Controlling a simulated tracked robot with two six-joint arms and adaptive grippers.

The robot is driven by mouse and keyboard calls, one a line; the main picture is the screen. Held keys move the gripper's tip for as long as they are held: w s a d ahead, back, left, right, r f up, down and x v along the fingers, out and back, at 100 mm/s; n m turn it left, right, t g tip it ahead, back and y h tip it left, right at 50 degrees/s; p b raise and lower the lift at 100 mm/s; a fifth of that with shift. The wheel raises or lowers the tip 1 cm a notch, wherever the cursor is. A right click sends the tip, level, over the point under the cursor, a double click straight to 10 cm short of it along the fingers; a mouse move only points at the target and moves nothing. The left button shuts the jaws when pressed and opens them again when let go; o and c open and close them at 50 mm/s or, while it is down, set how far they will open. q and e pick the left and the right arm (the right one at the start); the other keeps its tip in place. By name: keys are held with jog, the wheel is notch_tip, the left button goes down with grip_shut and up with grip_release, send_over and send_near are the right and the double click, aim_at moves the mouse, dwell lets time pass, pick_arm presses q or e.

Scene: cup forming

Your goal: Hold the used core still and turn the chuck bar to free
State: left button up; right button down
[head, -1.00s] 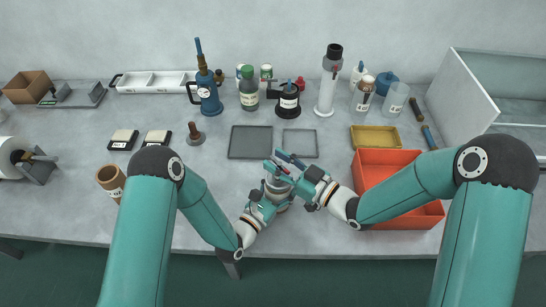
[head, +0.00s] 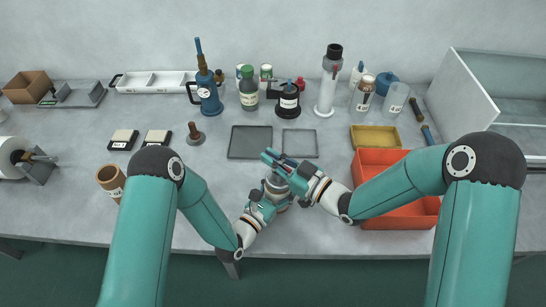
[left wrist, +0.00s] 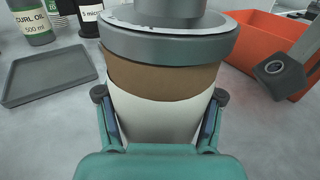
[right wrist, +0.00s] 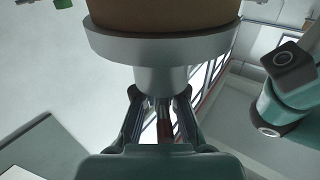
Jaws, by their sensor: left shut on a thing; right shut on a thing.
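The used core (left wrist: 155,118) has a white lower wall and a brown upper band; it stands upright in the left wrist view. My left gripper (head: 263,207) is shut around its white part, one finger on each side. A grey chuck (left wrist: 170,42) with a wide flange and a narrower hub sits on top of the core. My right gripper (head: 280,167) is above it, shut on the chuck bar. In the right wrist view a small reddish-brown piece of the bar (right wrist: 164,122) shows between the fingers (right wrist: 160,105), beside the hub. The fingers hide most of the bar.
An orange bin (head: 398,216) stands just right of my right gripper. Two flat grey trays (head: 250,142) lie behind the grippers, with a yellow tray (head: 375,138) further right. Bottles (head: 248,95) line the back. The bench left of my left gripper holds a brown cup (head: 111,180).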

jog(key=shift+f+n+g, duration=0.1)
jog(key=shift+n+g, duration=0.2)
jog(key=shift+g, duration=0.1)
jog(key=c, duration=1.2)
grip_release()
jog(key=v, duration=1.2)
jog(key=shift+f, duration=0.2)
jog(key=shift+w, duration=0.1)
pick_arm(q)
jog(key=o, duration=1.4)
jog(key=shift+c, duration=0.2)
